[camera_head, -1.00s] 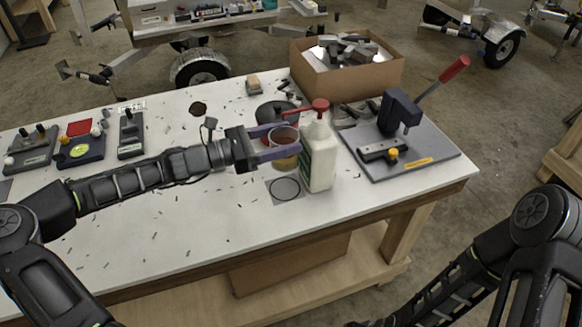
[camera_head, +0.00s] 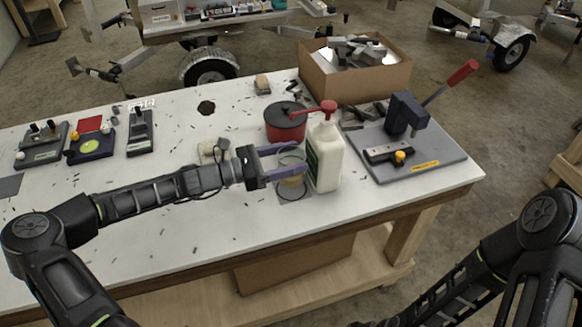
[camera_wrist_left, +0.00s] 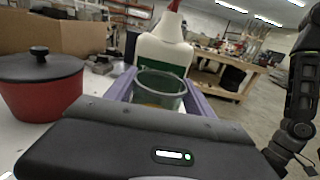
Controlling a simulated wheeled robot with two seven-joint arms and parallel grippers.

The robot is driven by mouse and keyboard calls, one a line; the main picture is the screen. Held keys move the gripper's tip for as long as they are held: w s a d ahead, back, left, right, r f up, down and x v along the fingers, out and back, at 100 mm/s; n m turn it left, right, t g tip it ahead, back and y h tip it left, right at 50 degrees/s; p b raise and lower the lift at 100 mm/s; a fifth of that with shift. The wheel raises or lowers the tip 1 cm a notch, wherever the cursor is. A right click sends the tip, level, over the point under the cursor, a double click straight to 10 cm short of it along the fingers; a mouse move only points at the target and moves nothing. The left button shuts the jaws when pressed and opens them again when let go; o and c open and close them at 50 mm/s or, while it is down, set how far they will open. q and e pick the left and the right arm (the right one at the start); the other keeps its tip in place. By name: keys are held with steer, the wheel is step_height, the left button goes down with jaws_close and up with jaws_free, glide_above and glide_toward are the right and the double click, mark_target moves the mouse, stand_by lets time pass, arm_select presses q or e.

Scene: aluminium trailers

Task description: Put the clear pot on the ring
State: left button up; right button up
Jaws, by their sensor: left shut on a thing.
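My left gripper (camera_head: 292,162) is shut on the clear pot (camera_head: 291,172), a see-through cup with a round rim. The pot also shows between the purple fingers in the left wrist view (camera_wrist_left: 160,90). The ring (camera_head: 290,194) is a dark circle on a small grey square on the white table. The pot is upright and overlaps the ring's far part in the head view; I cannot tell how high its base is above the table. My right gripper is out of view; only its arm shows at lower right.
A white bottle with a red top (camera_head: 325,155) stands close to the right of the pot. A red pot with a dark lid (camera_head: 285,125) is behind. A lever press on a grey plate (camera_head: 430,155) is further right. Bare table lies in front.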

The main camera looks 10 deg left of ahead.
arm_select(q)
steer(key=shift+f, duration=1.8)
steer(key=o, duration=1.7)
steer(key=shift+f, duration=0.1)
steer(key=shift+c, duration=0.2)
steer(key=b+v, duration=0.1)
steer(key=v, duration=1.1)
